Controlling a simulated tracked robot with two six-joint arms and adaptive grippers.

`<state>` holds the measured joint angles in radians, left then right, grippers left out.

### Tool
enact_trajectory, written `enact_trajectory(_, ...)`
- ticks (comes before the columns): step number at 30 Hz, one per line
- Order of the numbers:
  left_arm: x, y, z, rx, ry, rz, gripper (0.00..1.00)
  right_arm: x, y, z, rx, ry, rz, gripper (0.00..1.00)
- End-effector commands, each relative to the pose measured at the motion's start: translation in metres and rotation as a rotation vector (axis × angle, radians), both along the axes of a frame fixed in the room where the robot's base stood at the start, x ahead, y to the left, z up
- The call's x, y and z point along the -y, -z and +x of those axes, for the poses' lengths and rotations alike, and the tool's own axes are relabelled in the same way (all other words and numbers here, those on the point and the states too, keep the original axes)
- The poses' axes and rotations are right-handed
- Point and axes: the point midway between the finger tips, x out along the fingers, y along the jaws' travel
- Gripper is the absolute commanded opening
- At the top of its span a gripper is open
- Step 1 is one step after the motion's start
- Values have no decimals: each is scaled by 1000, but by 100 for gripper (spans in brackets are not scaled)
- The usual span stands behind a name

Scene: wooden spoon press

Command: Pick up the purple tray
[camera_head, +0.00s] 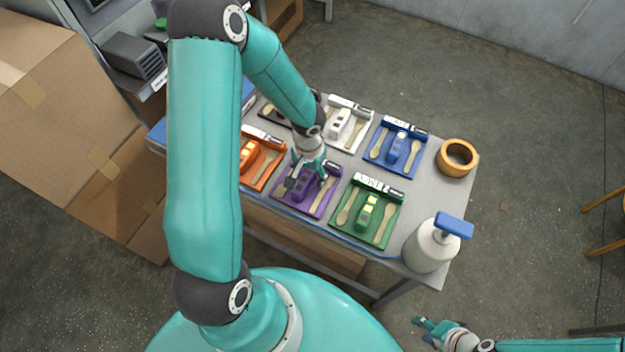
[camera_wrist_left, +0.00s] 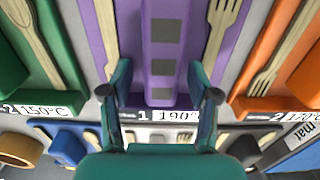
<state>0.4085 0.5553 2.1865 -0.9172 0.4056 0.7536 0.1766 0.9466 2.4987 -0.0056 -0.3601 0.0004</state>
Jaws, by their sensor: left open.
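The purple tray (camera_head: 320,204) lies on the table in the front row, between the orange and green trays. It holds a purple block (camera_head: 303,185) with grey squares and wooden utensils. In the left wrist view the purple tray (camera_wrist_left: 88,25) fills the upper middle, with a white label reading "1 190" at its edge. My left gripper (camera_head: 307,180) is over the purple tray, hiding part of it. Its open fingers (camera_wrist_left: 165,92) straddle the line of the purple block (camera_wrist_left: 163,45); contact cannot be told. My right gripper (camera_head: 422,329) is off the table at the bottom right, its fingers too small to judge.
An orange tray (camera_head: 273,146) and a green tray (camera_head: 346,228) flank the purple one closely. White (camera_head: 358,115) and blue (camera_head: 407,165) trays lie behind.

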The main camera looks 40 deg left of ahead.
Motion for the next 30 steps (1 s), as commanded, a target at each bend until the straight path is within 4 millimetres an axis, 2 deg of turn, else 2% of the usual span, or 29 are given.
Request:
enact_trajectory(2, 0, 0, 0, 0, 0, 0, 60, 0, 0, 0, 0, 0, 0, 40)
enact_trajectory(3, 0, 0, 0, 0, 0, 0, 57, 0, 0, 0, 0, 0, 0, 40)
enact_trajectory(12, 0, 0, 0, 0, 1, 0, 7, 0, 0, 0, 0, 0, 0, 40)
enact_trajectory(14, 0, -1, 0, 0, 1, 0, 0, 0, 0, 0, 0, 0, 0, 40)
enact_trajectory(24, 0, -1, 0, 1, 1, 1, 0, 0, 0, 0, 0, 0, 0, 40)
enact_trajectory(30, 0, -10, 1, 0, 0, 2, 0, 0, -3, 0, 0, 0, 0, 40)
